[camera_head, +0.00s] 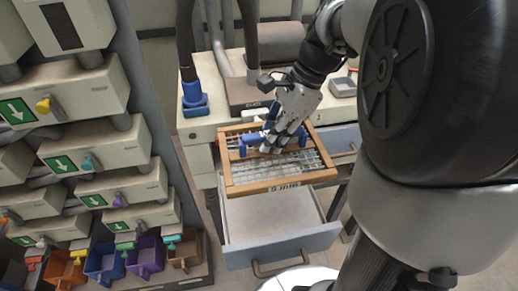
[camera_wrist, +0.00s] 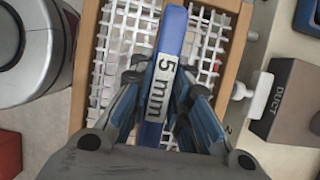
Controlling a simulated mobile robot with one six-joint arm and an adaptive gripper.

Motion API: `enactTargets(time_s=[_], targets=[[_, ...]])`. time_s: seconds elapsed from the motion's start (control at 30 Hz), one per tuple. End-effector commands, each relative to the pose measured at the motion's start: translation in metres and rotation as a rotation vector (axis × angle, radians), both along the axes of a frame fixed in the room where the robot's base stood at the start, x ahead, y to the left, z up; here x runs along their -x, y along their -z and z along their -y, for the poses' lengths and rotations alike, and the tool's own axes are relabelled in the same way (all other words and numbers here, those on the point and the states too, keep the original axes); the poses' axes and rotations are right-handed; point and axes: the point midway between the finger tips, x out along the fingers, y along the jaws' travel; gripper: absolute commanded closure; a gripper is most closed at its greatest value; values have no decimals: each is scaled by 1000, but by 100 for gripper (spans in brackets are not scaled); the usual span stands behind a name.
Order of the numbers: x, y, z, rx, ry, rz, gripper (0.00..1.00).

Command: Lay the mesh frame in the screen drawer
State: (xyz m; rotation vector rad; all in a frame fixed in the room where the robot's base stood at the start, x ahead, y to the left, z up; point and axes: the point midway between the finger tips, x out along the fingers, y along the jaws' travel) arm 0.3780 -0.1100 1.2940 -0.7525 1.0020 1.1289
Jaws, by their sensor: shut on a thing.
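My gripper (camera_head: 272,142) is shut on that blue bar, whose "5 mm" label shows between the fingers in the wrist view (camera_wrist: 160,85). The frame looks roughly level and overlaps the back part of the screen drawer (camera_head: 285,247) in the head view. The drawer is pulled open, and its visible pale floor is bare. The frame hides the drawer's back; the gap between them cannot be told.
A counter (camera_head: 205,128) stands behind, with a blue holder (camera_head: 195,103) at its left. A grey block marked DUCT (camera_wrist: 287,97) lies right of the frame in the wrist view. Left stands a rack of dispensers (camera_head: 95,175) above coloured bins (camera_head: 146,257). A closed drawer front (camera_head: 340,139) is at right.

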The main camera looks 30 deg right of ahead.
Motion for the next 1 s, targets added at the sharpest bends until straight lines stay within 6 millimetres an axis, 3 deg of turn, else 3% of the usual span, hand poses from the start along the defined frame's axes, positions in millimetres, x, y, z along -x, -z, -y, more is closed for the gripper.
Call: enactTargets(time_s=[0.5,0.83,1.0], targets=[[1,131,-1,-2,-1,-5,100],[1,159,-1,-2,-1,-2,100],[1,186,-1,-2,-1,-5,100]])
